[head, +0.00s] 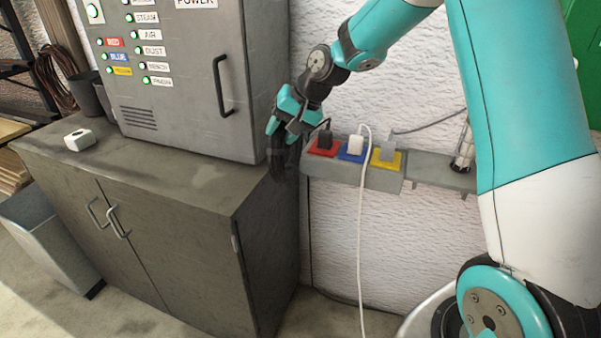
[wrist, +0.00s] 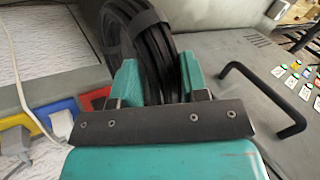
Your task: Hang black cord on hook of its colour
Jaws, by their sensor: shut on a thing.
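My gripper (head: 283,124) is at the cabinet's right front edge, left of the socket strip. It is shut on a coiled black cord (wrist: 152,38), which stands up between the two teal fingers in the wrist view (wrist: 158,78). In the head view the black cord (head: 279,160) hangs below the fingers, dark and partly hidden, over the worktop's right end. I cannot make out a hook for it in either view.
The socket strip (head: 350,176) on the wall has red, blue and yellow sockets, each with a plug. A white cable (head: 361,240) hangs from it. The grey power cabinet (head: 185,100) with a black handle stands on the worktop (head: 150,175). A white block (head: 80,139) lies left.

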